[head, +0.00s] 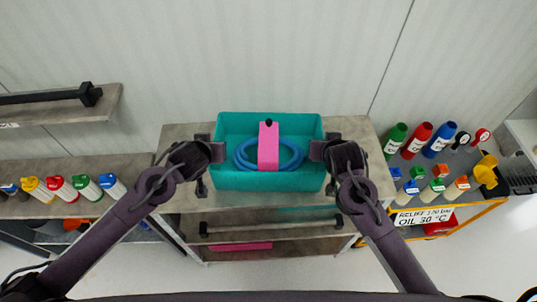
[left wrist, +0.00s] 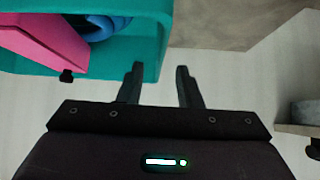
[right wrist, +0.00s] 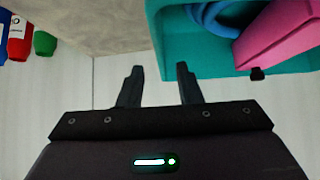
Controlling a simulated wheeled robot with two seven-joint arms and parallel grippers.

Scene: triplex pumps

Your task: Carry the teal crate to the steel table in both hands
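The teal crate (head: 230,181) appears to rest level on a grey-topped bench (head: 350,135). It holds a coiled blue hose (head: 243,155) and a pink block (head: 268,147) with a black knob. My left gripper (head: 218,152) is at the crate's left side wall and my right gripper (head: 319,151) is at its right side wall. In the left wrist view the fingers (left wrist: 160,75) are apart, one on each side of the wall edge. The right wrist view shows the right fingers (right wrist: 159,73) likewise apart around the wall. Contact with the wall cannot be told.
An orange-framed cart (head: 470,207) with several bottles and blocks stands at the right. A shelf with several coloured bottles (head: 62,188) is at the left, below a grey wall shelf (head: 70,108). A pale wall (head: 250,60) is behind the bench. Bare floor shows in front.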

